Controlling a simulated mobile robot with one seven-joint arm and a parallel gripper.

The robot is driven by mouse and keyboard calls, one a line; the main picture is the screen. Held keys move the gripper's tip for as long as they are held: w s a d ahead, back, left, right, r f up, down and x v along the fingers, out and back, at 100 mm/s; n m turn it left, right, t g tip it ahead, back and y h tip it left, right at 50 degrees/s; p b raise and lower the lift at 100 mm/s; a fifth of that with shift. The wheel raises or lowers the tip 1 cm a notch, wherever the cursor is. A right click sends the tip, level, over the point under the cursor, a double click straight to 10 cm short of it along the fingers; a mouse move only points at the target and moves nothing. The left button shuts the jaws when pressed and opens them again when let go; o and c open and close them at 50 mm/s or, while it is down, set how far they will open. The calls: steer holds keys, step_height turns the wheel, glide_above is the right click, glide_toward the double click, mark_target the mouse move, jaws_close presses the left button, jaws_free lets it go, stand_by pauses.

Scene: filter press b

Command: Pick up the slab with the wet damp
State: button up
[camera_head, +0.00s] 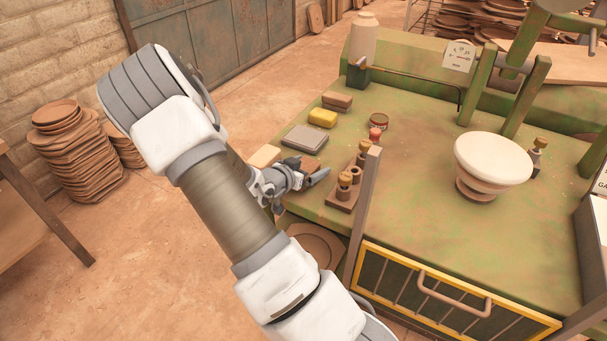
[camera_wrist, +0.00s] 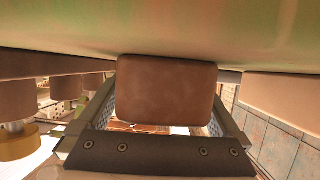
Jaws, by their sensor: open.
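My gripper (camera_head: 314,176) is at the table's near left edge, beside a brown slab (camera_head: 311,164) that it partly hides in the head view. In the wrist view the brown slab (camera_wrist: 167,88) lies between the two open fingers, one on each side. It is smooth and has rounded corners. I cannot tell whether the fingers touch it, nor whether its surface is wet. A cream slab (camera_head: 265,156) lies just left of it, and a pale slab also shows at the right of the wrist view (camera_wrist: 285,97).
Behind lie a grey slab (camera_head: 303,138), a yellow block (camera_head: 322,117) and a brown block (camera_head: 337,99). A wooden rack with stamps (camera_head: 344,190) stands close right of my gripper, near an upright post (camera_head: 362,215). A white bowl (camera_head: 492,158) stands farther right on the green table (camera_head: 430,225).

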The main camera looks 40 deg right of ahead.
jaws_close()
stand_by(0.3)
steer(key=shift+r, duration=0.1)
